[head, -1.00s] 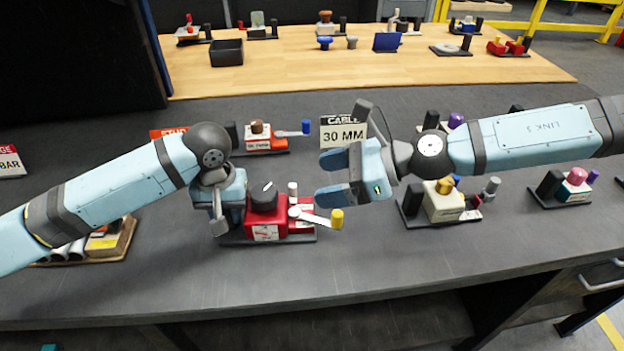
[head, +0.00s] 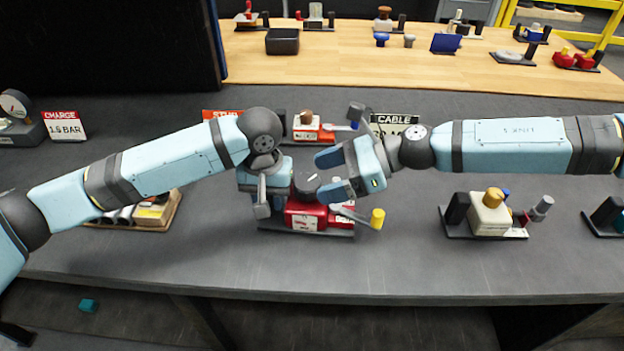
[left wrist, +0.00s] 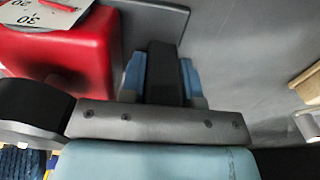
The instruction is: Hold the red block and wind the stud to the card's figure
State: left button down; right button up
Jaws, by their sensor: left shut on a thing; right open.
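The red block (head: 305,215) stands on a dark base plate on the grey bench, with a black knob (head: 304,184) on top. A grey lever with a yellow knob (head: 377,218) reaches out to its right. My left gripper (left wrist: 162,75) is shut on a black upright post (left wrist: 164,60) beside the red block, which also shows in the left wrist view (left wrist: 70,60). My right gripper (head: 326,174) is open and empty, its fingers pointing left above the red block by the black knob; it hides the block's top right. The stud card (head: 222,114) is mostly behind my left arm.
The cable card (head: 394,119) is partly covered by my right arm. A charge card (head: 65,125) reads 1.5 BAR at the left. The bench front is clear.

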aim_at(310, 183)
jog(key=shift+x, duration=1.65)
jog(key=c, duration=0.9)
jog(key=shift+s+a+m+t+h, duration=0.1)
jog(key=shift+s+m+t+h, duration=0.05)
jog(key=shift+m+t, duration=1.15)
jog(key=shift+s+m+t+h, duration=0.15)
jog(key=shift+m+t, duration=0.95)
jog(key=shift+t, duration=0.4)
jog(key=o, duration=0.9)
jog(key=shift+w, duration=0.1)
